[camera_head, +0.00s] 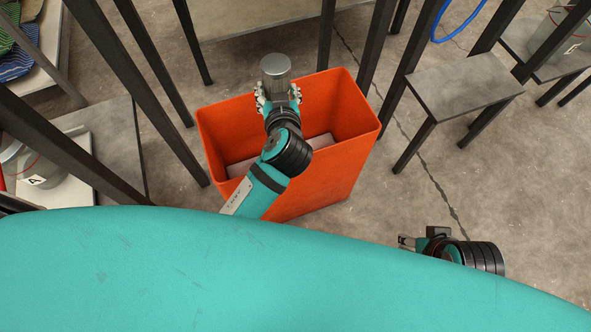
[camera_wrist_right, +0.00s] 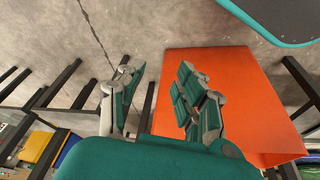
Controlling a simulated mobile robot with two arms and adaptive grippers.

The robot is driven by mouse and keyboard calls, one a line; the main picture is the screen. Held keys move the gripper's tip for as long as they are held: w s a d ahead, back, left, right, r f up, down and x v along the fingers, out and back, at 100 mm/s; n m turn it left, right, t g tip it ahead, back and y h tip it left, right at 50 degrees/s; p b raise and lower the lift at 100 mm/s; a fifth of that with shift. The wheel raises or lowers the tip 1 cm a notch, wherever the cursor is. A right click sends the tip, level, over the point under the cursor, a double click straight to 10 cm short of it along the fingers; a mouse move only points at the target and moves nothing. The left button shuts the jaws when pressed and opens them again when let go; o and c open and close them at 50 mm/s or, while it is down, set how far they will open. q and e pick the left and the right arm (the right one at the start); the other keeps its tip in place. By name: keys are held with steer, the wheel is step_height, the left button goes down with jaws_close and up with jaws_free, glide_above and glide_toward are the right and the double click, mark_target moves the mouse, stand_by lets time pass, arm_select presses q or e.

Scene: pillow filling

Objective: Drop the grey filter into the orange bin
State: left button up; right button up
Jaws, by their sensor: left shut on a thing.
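The grey filter (camera_head: 275,67) is a short metallic cylinder in the head view. My left gripper (camera_head: 277,92) is shut on it, with fingers on both sides of its lower part. The filter is held above the orange bin (camera_head: 330,185) and overlaps its far rim in the picture. How high it is above the rim is hard to tell. The bin also fills much of the right wrist view (camera_wrist_right: 235,85). My right gripper (camera_wrist_right: 158,98) is open and empty, with the bin beyond it. In the head view, the right gripper (camera_head: 405,241) shows at the lower right, outside the bin.
A pale flat thing (camera_head: 240,168) lies inside the bin. Dark table legs stand behind and left of the bin. A low grey stool (camera_head: 450,85) stands to the right. A blue hoop or hose (camera_head: 458,38) hangs at upper right.

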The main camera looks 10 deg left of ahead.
arm_select(q)
steer(key=shift+f+b, duration=0.5)
steer(key=shift+f, duration=0.3)
arm_select(e)
steer(key=w+a+t, duration=0.2)
steer(key=w+t, duration=0.1)
steer(key=w, duration=0.3)
steer(key=shift+r+y, duration=0.4)
arm_select(q)
steer(key=o, duration=1.5)
steer(key=shift+f, duration=0.1)
steer(key=v, duration=1.2)
arm_select(e)
steer(key=shift+d, duration=0.1)
